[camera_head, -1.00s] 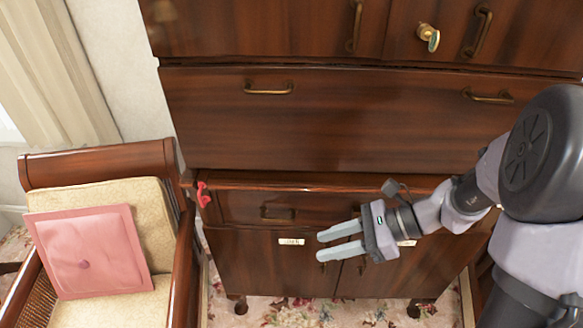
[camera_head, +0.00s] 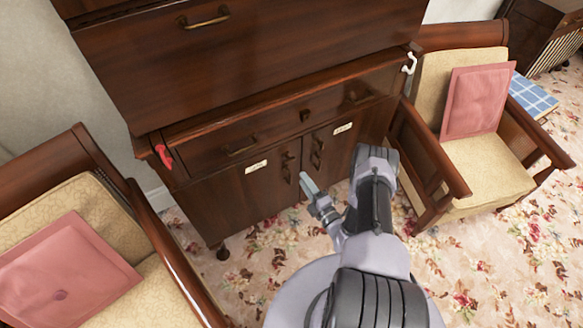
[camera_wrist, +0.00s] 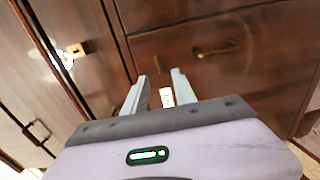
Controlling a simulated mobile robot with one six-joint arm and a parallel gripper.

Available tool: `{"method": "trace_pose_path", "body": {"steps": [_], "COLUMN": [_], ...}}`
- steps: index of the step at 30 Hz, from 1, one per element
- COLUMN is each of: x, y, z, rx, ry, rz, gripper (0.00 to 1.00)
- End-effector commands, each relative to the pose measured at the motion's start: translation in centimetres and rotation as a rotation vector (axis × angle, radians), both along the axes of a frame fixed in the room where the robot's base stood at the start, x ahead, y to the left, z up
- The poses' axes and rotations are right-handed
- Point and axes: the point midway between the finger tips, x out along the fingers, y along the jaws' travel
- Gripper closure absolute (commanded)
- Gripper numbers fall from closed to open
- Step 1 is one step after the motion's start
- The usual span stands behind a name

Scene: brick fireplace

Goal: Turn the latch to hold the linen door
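In the head view a dark wood cabinet has two lower doors, a left door (camera_head: 212,203) and a right door (camera_head: 352,150), both looking shut. Each bears a small pale label, left (camera_head: 257,167) and right (camera_head: 343,128); I cannot read which is linen. A small dark fitting (camera_head: 304,115), possibly the latch, sits on the drawer front above their seam.
A red hook (camera_head: 163,155) is at the cabinet's left side and a white hook (camera_head: 409,62) at its right. Armchairs with pink cushions stand left (camera_head: 62,275) and right (camera_head: 475,102). Floral carpet (camera_head: 510,250) is open at front right.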

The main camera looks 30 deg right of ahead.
Motion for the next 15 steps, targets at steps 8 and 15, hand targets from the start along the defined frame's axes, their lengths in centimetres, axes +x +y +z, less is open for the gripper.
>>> {"method": "trace_pose_path", "body": {"steps": [8,15], "x": [7.0,8.8], "y": [0.4,0.4], "z": [-0.2,0.0], "rx": [-0.003,0.0], "ry": [-0.002,0.0], "rz": [0.005,0.001], "gripper": [0.67,0.67]}}
